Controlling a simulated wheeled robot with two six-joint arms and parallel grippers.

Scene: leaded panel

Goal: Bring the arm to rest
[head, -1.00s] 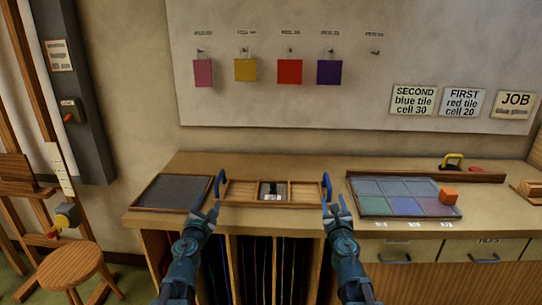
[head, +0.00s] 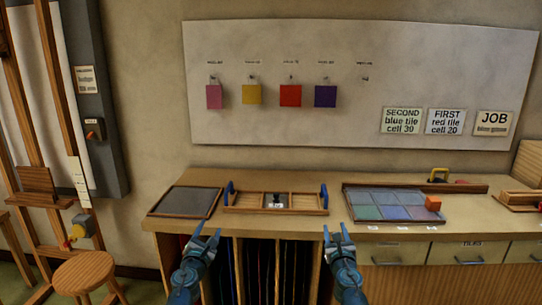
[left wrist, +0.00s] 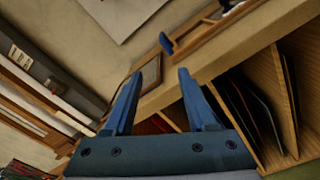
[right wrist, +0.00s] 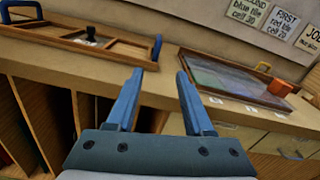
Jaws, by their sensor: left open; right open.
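My left gripper (head: 207,236) is open and empty in the head view, in front of the bench edge and below the dark tray. Its two blue fingers stand apart in the left wrist view (left wrist: 158,88). My right gripper (head: 339,234) is open and empty, in front of the bench edge below the right end of the wooden carrier. Its fingers also stand apart in the right wrist view (right wrist: 158,90). The wooden carrier (head: 300,202) with blue end handles lies on the bench, apart from both grippers. A small black-knobbed piece (head: 277,201) sits in its middle.
A dark tray (head: 186,202) lies left of the carrier. A panel of coloured tiles (head: 385,204) with an orange block (head: 433,203) lies to its right. Upright slots (head: 270,262) open below the bench. A stool (head: 85,272) and easel stand at left.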

